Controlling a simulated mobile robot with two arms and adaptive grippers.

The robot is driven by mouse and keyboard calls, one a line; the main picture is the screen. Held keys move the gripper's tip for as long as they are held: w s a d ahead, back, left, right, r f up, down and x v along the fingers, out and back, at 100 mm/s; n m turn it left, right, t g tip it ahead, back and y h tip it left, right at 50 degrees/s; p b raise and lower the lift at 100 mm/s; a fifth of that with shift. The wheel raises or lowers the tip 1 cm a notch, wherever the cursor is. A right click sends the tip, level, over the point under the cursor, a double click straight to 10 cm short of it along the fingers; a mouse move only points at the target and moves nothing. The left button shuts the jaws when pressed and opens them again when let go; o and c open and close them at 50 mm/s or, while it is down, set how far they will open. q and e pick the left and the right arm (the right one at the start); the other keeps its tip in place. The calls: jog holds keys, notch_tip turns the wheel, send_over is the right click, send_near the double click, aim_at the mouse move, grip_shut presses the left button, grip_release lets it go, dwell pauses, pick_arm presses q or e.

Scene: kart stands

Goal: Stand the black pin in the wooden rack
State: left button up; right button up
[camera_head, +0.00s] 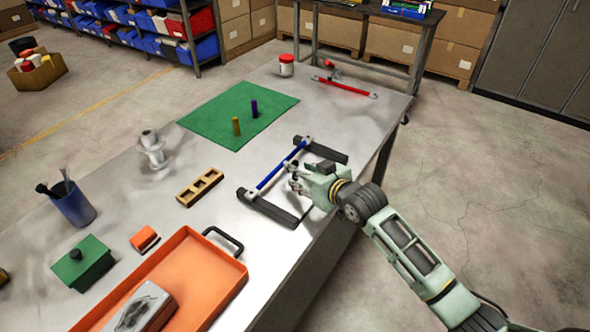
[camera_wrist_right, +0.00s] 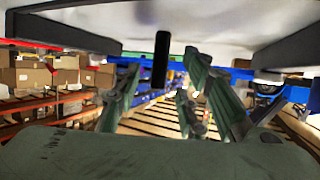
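The black pin (camera_wrist_right: 161,60) stands out between the fingers of my right gripper (camera_wrist_right: 160,80) in the right wrist view, which seems to show the table upside down along its top. The fingers are apart, with a gap visible on both sides of the pin. In the head view my right gripper (camera_head: 292,180) is low at the table's right edge, beside the blue bar, and the pin is hard to make out there. The wooden rack (camera_head: 187,200) lies left of it, with open slots that look empty. My left gripper is out of view.
A stand with a blue bar (camera_head: 277,173) and black feet (camera_head: 272,210) surrounds the gripper's area. An orange tray (camera_head: 225,285) is in front; a white part (camera_head: 152,148) stands behind the rack.

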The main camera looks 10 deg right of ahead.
jog(key=x, duration=0.3)
jog(key=shift+w+a+f, duration=0.15)
jog(key=shift+w, duration=0.15)
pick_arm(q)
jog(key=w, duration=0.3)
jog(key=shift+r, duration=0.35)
pick_arm(e)
jog(key=c, duration=0.6)
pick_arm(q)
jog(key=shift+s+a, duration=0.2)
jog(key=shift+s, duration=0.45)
pick_arm(e)
grip_shut()
